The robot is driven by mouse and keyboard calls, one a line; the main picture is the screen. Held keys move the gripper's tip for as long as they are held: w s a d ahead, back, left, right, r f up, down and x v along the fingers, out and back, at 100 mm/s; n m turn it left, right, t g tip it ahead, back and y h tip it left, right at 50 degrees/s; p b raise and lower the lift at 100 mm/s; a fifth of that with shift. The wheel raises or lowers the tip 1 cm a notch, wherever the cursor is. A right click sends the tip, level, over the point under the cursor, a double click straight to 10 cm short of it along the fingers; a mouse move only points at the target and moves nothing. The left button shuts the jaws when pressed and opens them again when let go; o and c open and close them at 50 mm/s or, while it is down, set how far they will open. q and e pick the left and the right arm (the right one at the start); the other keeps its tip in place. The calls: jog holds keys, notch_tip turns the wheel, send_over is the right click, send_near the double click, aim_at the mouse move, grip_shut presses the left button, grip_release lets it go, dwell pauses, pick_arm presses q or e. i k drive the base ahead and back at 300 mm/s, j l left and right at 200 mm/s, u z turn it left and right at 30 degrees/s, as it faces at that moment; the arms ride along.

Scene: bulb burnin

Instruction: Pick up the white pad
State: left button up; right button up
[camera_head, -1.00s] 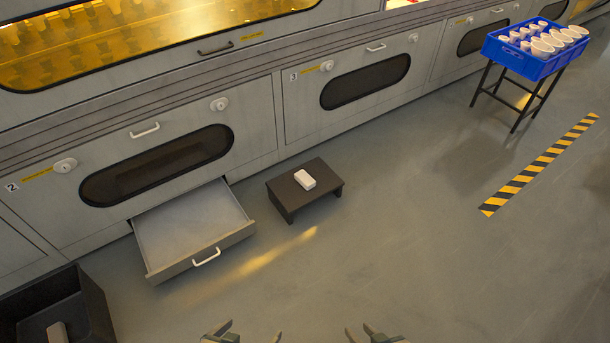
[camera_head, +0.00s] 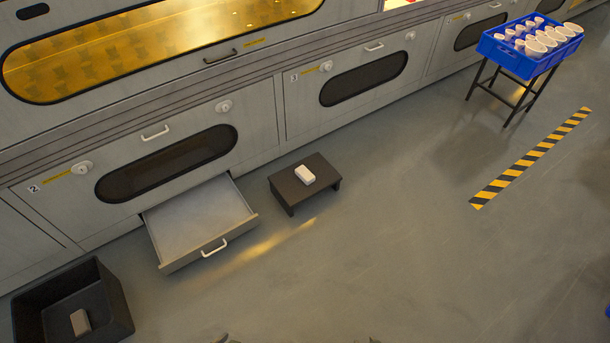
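The white pad (camera_head: 305,175) lies flat on top of a low black stool (camera_head: 285,184) in front of the cabinets. Only small tips of my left gripper (camera_head: 228,339) and my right gripper (camera_head: 373,340) show at the bottom edge of the head view. Both are well short of the stool, and nothing touches the pad. The rest of each gripper is out of frame, so their opening cannot be told.
An open, empty-looking drawer (camera_head: 249,228) juts out left of the stool. A black bin (camera_head: 118,300) at the lower left holds a greyish block (camera_head: 80,321). A blue crate (camera_head: 523,66) of cups stands on a black stand at the upper right. The floor before the stool is clear.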

aim_at(307, 177)
jog(key=i+l+u, duration=0.2)
jog(key=i+l, duration=0.35)
jog(key=i, duration=0.15)
jog(key=i+l+u, duration=0.2)
jog(key=i+l, duration=0.45)
jog(key=i+l+u, duration=0.2)
jog(key=i+l, duration=0.4)
jog(key=l, duration=0.25)
